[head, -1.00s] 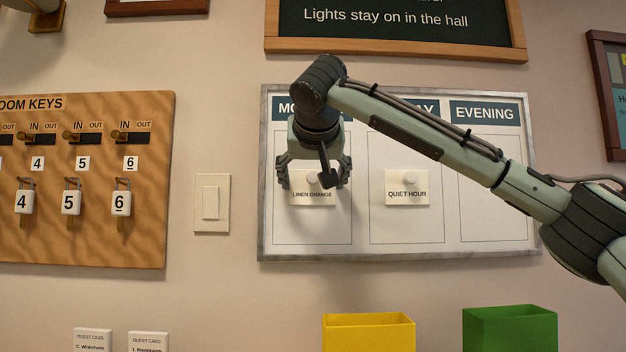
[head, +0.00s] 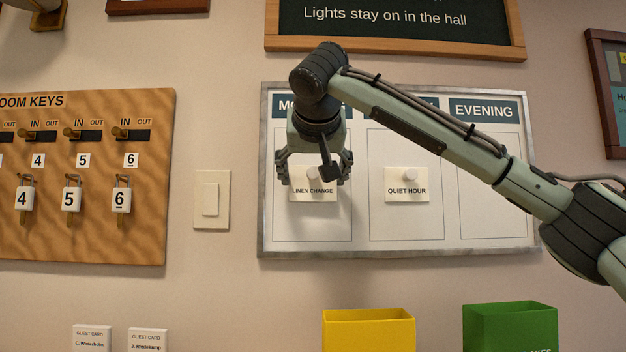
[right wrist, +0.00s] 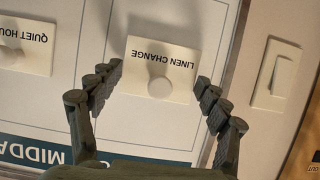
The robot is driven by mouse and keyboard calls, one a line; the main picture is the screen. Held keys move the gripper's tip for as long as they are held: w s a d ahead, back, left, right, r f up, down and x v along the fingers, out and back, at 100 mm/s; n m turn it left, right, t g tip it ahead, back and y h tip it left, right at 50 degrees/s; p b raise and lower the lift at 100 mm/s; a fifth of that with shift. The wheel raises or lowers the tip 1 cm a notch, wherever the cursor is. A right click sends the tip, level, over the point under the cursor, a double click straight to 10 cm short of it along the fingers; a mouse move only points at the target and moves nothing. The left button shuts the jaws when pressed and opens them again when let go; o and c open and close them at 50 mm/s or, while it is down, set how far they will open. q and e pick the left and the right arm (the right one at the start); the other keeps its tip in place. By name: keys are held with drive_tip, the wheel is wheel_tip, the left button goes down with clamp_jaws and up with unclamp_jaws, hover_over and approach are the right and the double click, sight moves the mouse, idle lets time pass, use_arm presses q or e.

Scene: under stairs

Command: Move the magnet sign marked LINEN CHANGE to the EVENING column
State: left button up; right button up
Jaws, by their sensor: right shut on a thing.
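The white LINEN CHANGE magnet sign (head: 313,190), with a round white knob, is in the left column of the framed board (head: 400,256). It also shows upside down in the right wrist view (right wrist: 160,70). My right gripper (head: 314,178) is shut on it, fingers at its left and right sides. I cannot tell whether its back touches the board. The EVENING column (head: 492,185), at the right of the board, is empty. The left heading is partly hidden by my right arm. My left gripper is not in view.
The QUIET HOUR sign (head: 406,185) sits in the middle column, between the held sign and the EVENING column. A light switch (head: 211,200) and a key board (head: 90,220) are to the left. A yellow bin (head: 368,333) and a green bin (head: 510,328) stand below.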

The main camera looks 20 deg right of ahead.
drive_tip(key=shift+s+a+b, duration=0.25)
drive_tip(key=shift+s+b, duration=0.2)
drive_tip(key=shift+s, duration=0.35)
drive_tip(key=shift+s+a+b, duration=0.2)
drive_tip(key=shift+s+b, duration=0.2)
drive_tip(key=shift+s, duration=0.4)
idle(0.5)
drive_tip(key=o, duration=1.2)
drive_tip(key=shift+c, duration=0.2)
drive_tip(key=c, duration=1)
